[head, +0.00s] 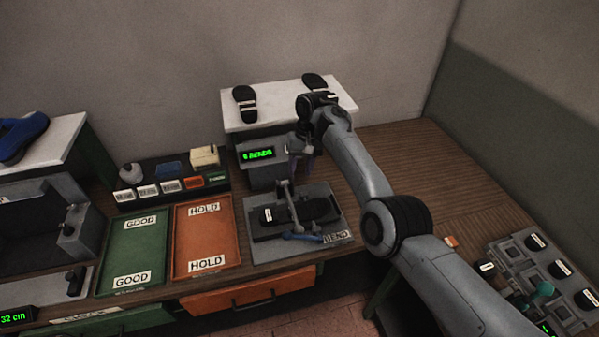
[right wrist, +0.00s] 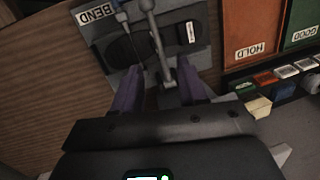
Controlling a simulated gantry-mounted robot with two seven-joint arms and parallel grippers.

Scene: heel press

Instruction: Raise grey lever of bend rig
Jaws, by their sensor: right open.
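The bend rig (head: 258,250) is a grey plate with a "BEND" label, and a dark sole (head: 318,209) with a white tag lies on it. Its grey lever (head: 291,205) stands over the sole; in the right wrist view the lever (right wrist: 158,45) runs down between my fingers. A blue handle (head: 301,237) lies low at the rig's front. My right gripper (head: 299,163) is open behind the lever, with purple fingers (right wrist: 158,80) on either side of the lever's far end. I cannot tell whether they touch it. My left gripper is not in view.
Behind the rig are a green-lit display box (head: 262,155) and a white shelf (head: 240,123) with two soles. Left are the orange HOLD tray (head: 206,237) and green GOOD tray (head: 138,245). A button panel (head: 543,275) stands at the right.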

